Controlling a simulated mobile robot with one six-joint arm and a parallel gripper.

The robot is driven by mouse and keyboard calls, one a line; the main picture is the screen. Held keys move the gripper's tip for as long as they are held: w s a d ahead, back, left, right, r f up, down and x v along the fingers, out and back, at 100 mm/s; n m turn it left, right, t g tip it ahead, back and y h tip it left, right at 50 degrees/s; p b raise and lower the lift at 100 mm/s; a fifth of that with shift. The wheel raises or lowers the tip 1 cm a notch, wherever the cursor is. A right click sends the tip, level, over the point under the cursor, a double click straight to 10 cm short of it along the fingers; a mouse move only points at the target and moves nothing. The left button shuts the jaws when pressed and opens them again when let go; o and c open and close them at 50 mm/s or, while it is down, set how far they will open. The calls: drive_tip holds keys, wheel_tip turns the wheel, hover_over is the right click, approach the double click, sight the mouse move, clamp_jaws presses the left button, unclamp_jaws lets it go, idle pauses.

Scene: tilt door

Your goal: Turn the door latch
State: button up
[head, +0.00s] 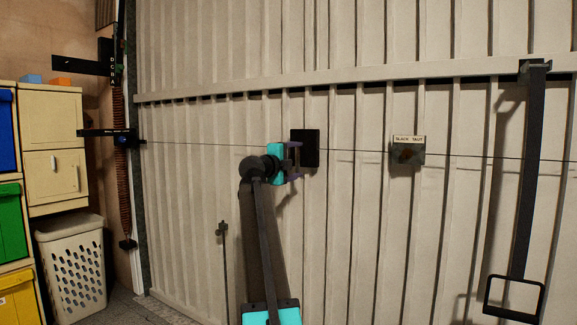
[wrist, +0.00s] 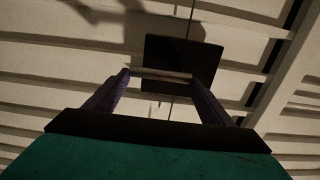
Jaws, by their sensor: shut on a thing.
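The door latch shows as a dark square plate (head: 311,143) on the ribbed pale door (head: 345,220), left of the picture's middle right. In the wrist view the plate (wrist: 190,52) has a thin light handle bar (wrist: 160,74) in front of it. My gripper (head: 297,162) is at the plate, with its two purple fingers at the two ends of the bar. In the wrist view my gripper (wrist: 160,79) is shut on this latch handle, with one finger at each end. The bar lies nearly level in that view. The head view hides most of the handle behind the fingers.
A thin cable runs across the door through the latch to a small labelled box (head: 407,152) on the right. A long dark arm with a loop handle (head: 515,290) hangs further right. Shelves with bins (head: 10,225) and a white basket (head: 72,270) stand at the left.

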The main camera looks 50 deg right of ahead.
drive_tip(key=shift+s+a, duration=0.1)
idle(0.3)
drive_tip(key=o, duration=1.5)
drive_tip(key=shift+o, duration=0.2)
drive_tip(key=shift+a, duration=0.2)
drive_tip(key=s+a+p, duration=0.1)
drive_tip(key=a+p, duration=0.3)
drive_tip(key=a, duration=0.9)
drive_tip(key=shift+s+a, duration=0.2)
drive_tip(key=shift+s, duration=0.1)
drive_tip(key=shift+p, duration=0.3)
